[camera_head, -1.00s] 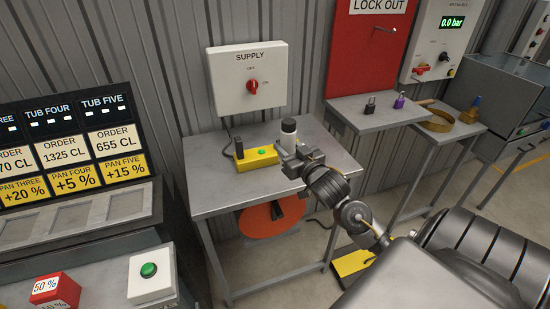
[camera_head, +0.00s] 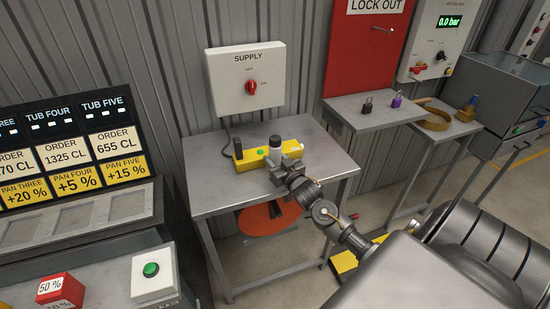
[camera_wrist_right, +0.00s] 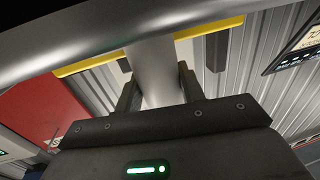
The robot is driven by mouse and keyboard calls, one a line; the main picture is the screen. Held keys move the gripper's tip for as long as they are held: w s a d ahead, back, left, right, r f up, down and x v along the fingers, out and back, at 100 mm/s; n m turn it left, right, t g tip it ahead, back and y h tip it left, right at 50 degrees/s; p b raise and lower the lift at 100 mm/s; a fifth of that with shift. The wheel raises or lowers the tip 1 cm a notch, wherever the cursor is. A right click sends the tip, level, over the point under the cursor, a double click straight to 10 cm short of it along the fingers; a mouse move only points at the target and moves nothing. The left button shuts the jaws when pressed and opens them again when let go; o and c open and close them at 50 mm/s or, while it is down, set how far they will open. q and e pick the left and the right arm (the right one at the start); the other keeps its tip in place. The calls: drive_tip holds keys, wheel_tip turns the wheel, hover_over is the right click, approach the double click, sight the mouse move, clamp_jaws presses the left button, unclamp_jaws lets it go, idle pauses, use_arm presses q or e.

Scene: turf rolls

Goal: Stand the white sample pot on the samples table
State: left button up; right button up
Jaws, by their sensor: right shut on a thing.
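In the right wrist view the pale body (camera_wrist_right: 155,72) is between the two fingers (camera_wrist_right: 158,95). I cannot tell whether its base touches the table. No label shows whether this is the samples table. My left gripper is not in view.
A yellow unit (camera_head: 247,160) with a green light and a dark post lies on the table, close behind the gripper. The supply box (camera_head: 247,85) is on the wall behind. The table's front and right side are clear. A side table (camera_head: 365,115) with padlocks stands at right.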

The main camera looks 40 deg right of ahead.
drive_tip(key=shift+f, duration=0.15)
drive_tip(key=o, duration=1)
